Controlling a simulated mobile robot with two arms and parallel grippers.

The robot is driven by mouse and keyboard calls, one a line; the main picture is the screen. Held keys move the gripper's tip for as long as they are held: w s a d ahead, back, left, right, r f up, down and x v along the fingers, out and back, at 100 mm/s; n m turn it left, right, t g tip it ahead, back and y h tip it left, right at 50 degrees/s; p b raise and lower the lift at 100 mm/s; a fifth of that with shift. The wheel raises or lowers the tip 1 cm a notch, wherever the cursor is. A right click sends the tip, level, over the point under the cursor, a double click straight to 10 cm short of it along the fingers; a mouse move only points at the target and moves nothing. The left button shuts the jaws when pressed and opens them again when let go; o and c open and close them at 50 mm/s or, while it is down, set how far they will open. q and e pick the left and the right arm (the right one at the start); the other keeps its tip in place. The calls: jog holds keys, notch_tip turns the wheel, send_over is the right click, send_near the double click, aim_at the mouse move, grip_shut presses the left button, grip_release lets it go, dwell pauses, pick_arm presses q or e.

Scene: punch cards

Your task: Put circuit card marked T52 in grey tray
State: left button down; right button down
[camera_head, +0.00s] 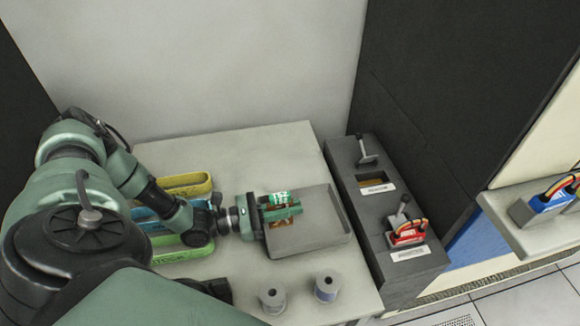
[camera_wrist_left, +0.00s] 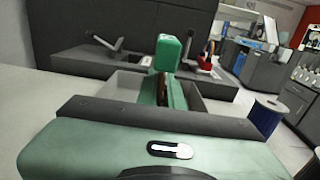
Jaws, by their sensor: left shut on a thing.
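The grey tray (camera_head: 335,234) lies on the light table, open side up. My left gripper (camera_head: 287,209) is over the left part of the tray and shut on a circuit card (camera_head: 281,222). The card shows as brown-orange pieces around the green fingers; any marking on it is too small to read. In the left wrist view a thin brown edge of the card (camera_wrist_left: 162,86) shows at the green fingers, with the tray wall (camera_wrist_left: 207,101) behind. I cannot tell whether the card touches the tray floor. My right gripper is not in view.
Yellow (camera_head: 184,186), blue and green (camera_head: 180,250) holders stand left of the tray, partly behind my arm. Two spools (camera_head: 272,296) (camera_head: 327,287) stand at the table's front. A dark grey unit (camera_head: 352,203) with slots and levers stands to the right, with a red wired part (camera_head: 407,233).

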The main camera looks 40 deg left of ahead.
pick_arm(q)
jog(key=shift+f, duration=0.1)
jog(key=c, duration=1.6)
grip_release()
jog(key=shift+o, duration=0.2)
